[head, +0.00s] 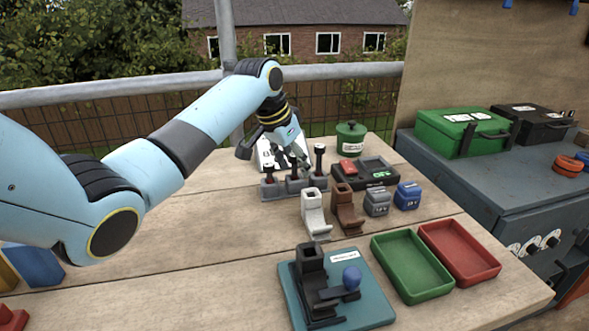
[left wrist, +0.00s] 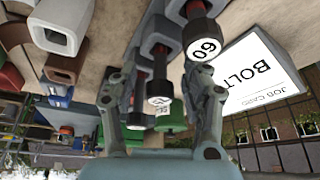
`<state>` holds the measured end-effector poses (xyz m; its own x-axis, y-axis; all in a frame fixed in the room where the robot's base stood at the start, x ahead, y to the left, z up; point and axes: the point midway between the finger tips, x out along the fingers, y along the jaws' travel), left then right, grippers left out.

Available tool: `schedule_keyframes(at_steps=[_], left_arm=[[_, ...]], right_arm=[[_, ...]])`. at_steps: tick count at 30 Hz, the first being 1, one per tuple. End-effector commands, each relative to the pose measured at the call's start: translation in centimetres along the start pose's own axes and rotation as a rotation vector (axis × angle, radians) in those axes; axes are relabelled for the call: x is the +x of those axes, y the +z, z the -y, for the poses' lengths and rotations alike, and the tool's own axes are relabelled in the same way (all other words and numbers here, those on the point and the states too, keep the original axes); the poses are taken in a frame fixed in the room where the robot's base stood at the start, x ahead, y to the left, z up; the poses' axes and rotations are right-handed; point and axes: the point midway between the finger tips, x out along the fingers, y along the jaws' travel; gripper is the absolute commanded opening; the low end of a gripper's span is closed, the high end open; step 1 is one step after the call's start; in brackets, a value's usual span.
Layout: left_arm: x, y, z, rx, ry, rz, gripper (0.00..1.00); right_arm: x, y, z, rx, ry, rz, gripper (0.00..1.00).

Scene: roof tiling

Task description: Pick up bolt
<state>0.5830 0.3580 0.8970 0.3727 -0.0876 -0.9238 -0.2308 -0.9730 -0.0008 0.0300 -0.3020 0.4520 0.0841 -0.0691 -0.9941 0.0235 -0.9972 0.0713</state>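Several black-headed bolts stand upright in a grey rack (head: 270,191) in the head view: a left bolt (head: 268,172), a middle one and a taller right bolt (head: 319,152). In the left wrist view one bolt head is marked 60 (left wrist: 203,48), near the right finger. Another bolt (left wrist: 159,92) with a white-topped head shows between the fingers, its mark hard to read. My left gripper (head: 300,160) is over the rack, fingers apart on either side of that bolt in the left wrist view (left wrist: 160,80). Contact is not visible. My right gripper is out of view.
A white job card (left wrist: 262,75) reading BOLT stands behind the rack. A green pot (head: 350,138), a black charger (head: 376,172) and battery-like blocks (head: 408,196) are to the right. Green (head: 411,293) and red (head: 489,273) trays and a teal fixture (head: 367,308) lie in front.

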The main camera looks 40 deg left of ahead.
Motion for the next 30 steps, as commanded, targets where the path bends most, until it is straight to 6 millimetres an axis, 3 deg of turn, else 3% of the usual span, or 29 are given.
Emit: schedule_keyframes(at_steps=[2,10,23,30], left_arm=[[0.0,0.0,0.0,0.0,0.0,0.0,0.35],[0.0,0.0,0.0,0.0,0.0,0.0,0.0],[-0.2,-0.1,0.0,0.0,0.0,-0.001,0.0],[-2.7,-1.2,0.0,0.001,0.0,-0.003,0.0]], right_arm=[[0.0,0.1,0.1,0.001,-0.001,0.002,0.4],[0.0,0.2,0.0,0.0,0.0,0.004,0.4],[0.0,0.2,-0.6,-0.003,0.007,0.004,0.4],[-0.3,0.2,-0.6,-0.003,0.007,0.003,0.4]])
